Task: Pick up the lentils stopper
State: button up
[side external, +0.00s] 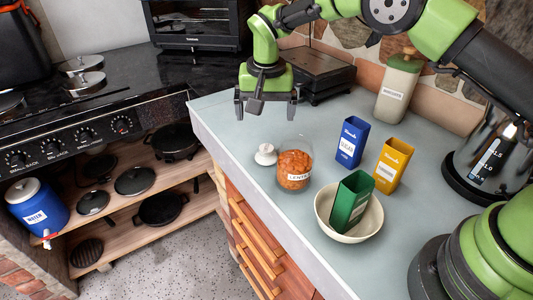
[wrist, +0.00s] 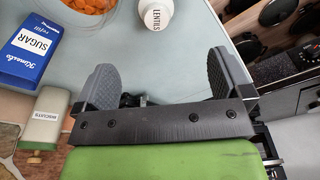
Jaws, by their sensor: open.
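The lentils stopper (side external: 265,154) is a white, rounded lid with a knob, lying on the pale worktop left of the lentils jar. In the wrist view the stopper (wrist: 158,15) shows its LENTILS lettering at the top edge, partly cut off. The glass lentils jar (side external: 294,170) holds orange lentils and has no lid on it; its contents (wrist: 90,5) show at the top of the wrist view. My gripper (side external: 266,106) is open and empty, above the worktop, behind and higher than the stopper. Its two grey fingers (wrist: 164,82) are wide apart, with the stopper beyond them.
A blue sugar box (side external: 351,142) and a yellow box (side external: 391,165) stand right of the jar. A green box (side external: 350,201) stands in a cream bowl (side external: 370,222). A biscuits canister (side external: 397,88) and a dark appliance (side external: 312,72) are at the back. The worktop's left edge is near the stopper.

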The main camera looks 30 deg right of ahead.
aim_at(266, 148)
jog(key=f, duration=0.6)
jog(key=shift+w+d+f, duration=0.1)
jog(key=shift+w+f, duration=0.15)
jog(key=shift+w, duration=0.1)
jog(key=f, duration=0.5)
jog(key=shift+d, duration=0.35)
jog(key=shift+w, duration=0.1)
jog(key=c, duration=1)
